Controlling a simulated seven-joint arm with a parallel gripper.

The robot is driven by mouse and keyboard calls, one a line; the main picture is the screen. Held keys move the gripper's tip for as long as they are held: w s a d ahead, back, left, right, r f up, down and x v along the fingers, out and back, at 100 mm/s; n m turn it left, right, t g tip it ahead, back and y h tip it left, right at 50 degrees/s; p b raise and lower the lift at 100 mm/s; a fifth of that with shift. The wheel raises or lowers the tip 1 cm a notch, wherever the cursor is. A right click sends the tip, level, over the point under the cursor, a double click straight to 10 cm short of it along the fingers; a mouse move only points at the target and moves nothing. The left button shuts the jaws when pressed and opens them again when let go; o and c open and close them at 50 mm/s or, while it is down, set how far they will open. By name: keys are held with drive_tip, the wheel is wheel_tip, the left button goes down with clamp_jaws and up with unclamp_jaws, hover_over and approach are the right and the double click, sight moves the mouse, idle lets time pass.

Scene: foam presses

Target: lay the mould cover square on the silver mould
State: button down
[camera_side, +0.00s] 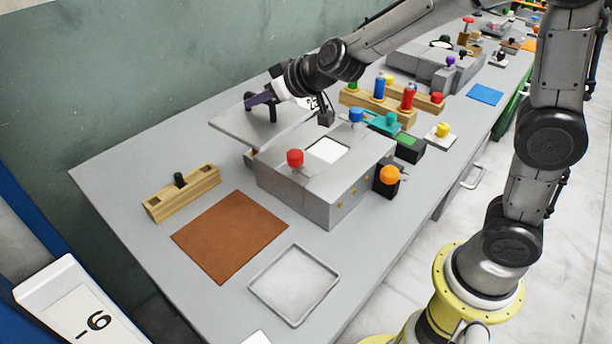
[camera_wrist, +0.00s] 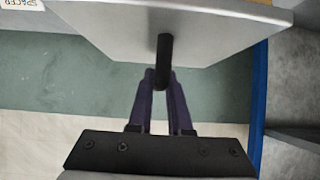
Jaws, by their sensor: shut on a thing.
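The mould cover (camera_side: 240,130) is a flat grey plate with a black upright handle (camera_wrist: 164,60). My gripper (camera_side: 266,97) is shut on that handle; in the wrist view its purple fingers (camera_wrist: 158,85) close around the handle's end. The cover hangs at the back left of a grey box-shaped press (camera_side: 345,181) and overlaps its back corner in the picture. I cannot tell its exact height. A shallow silver square tray (camera_side: 293,284) lies at the front. I cannot tell for certain which piece is the silver mould; something under the cover is mostly hidden.
The press carries a red knob (camera_side: 295,158), a blue knob (camera_side: 356,115) and a pale square inset (camera_side: 327,150). A brown mat (camera_side: 230,236) and a wooden block (camera_side: 183,194) lie at the left. A wooden rack (camera_side: 379,109) with coloured pegs stands behind the press.

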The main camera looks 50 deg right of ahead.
drive_tip(key=w+d+f, duration=0.4)
drive_tip(key=d+f, duration=0.2)
drive_tip(key=f, duration=0.1)
drive_tip(key=shift+w+d+m+h, duration=0.15)
drive_tip(key=shift+d+m+h, duration=0.15)
drive_tip(key=shift+m+h, duration=0.1)
drive_tip(key=s+d+r, duration=0.3)
drive_tip(key=s+r, duration=0.4)
drive_tip(key=s+f, duration=0.1)
drive_tip(key=s, duration=0.6)
drive_tip(key=shift+w+d+f, duration=0.1)
drive_tip(key=shift+d+f, duration=0.05)
drive_tip(key=shift+f, duration=0.95)
drive_tip(key=shift+d+f, duration=0.2)
drive_tip(key=shift+f, duration=0.85)
drive_tip(key=shift+w+d+f, duration=0.1)
drive_tip(key=shift+d+f, duration=0.05)
drive_tip(key=shift+f, duration=0.95)
drive_tip(key=shift+f, duration=0.6)
drive_tip(key=c, duration=0.8)
unclamp_jaws()
drive_tip(key=shift+o, duration=0.2)
drive_tip(key=shift+s, duration=0.1)
